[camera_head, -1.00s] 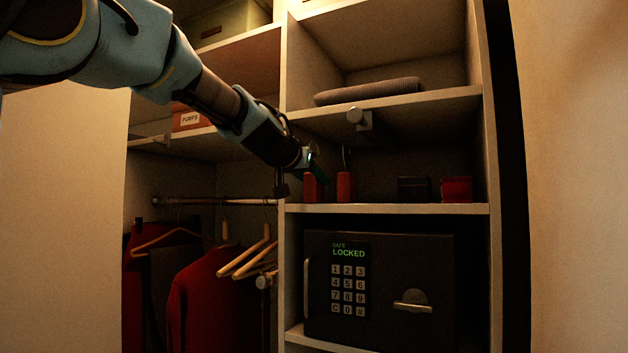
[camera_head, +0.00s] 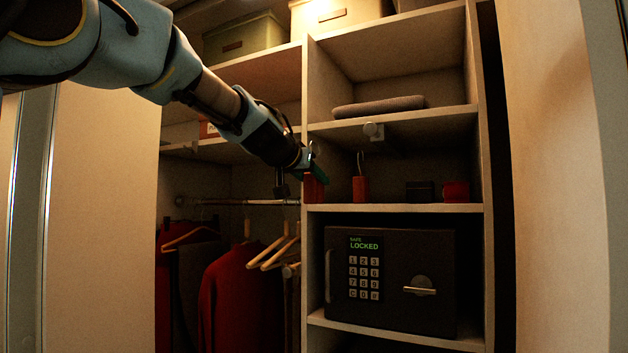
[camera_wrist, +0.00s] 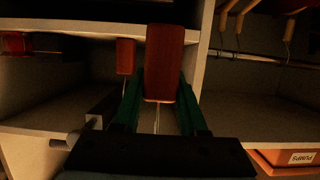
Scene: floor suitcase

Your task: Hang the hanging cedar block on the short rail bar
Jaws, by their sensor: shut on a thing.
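My gripper (camera_head: 312,174) is shut on a red-brown cedar block (camera_head: 315,190) in front of the upright divider's edge. In the wrist view, which is upside down, the block (camera_wrist: 164,62) sits between the green fingers of my gripper (camera_wrist: 161,88), and its thin metal hook runs back between them. A short bar with a round pale end (camera_head: 373,130), seemingly the short rail bar, is fixed beneath the shelf above, right of and higher than my gripper. It seems to show in the wrist view too (camera_wrist: 72,140).
A second hooked block (camera_head: 360,189) stands on the shelf, beside a dark box (camera_head: 420,192) and a red item (camera_head: 456,191). The locked safe (camera_head: 390,280) is below. Clothes and wooden hangers (camera_head: 272,250) hang at left. The divider (camera_head: 304,240) stands close to the held block.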

